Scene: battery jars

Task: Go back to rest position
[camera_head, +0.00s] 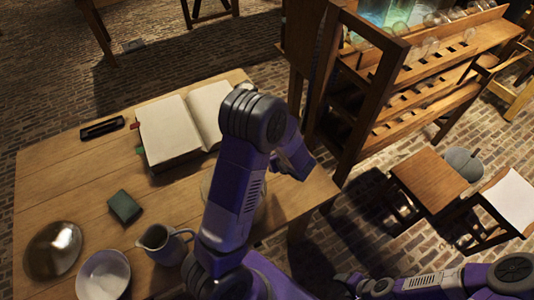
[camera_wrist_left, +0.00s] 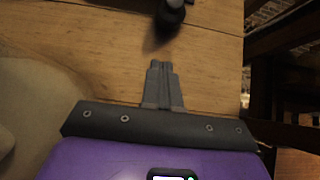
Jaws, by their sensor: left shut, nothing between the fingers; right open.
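My left arm reaches up across the middle of the head view, over the wooden table (camera_head: 75,185). Its wrist bends down near the table's right end, and its fingers are hidden there. In the left wrist view my left gripper (camera_wrist_left: 162,66) is shut and empty, its fingertips pointing over bare wood. A dark rounded object (camera_wrist_left: 170,12) lies beyond the tips, apart from them. My right gripper (camera_head: 347,283) is low at the bottom of the head view, off the table to its right, open with nothing seen in it.
On the table are an open book (camera_head: 170,131), a black case (camera_head: 102,128), a green box (camera_head: 124,206), a jug (camera_head: 162,243), a white bowl (camera_head: 103,275) and a metal bowl (camera_head: 52,249). A wooden rack (camera_head: 367,85) and stool (camera_head: 428,180) stand to the right.

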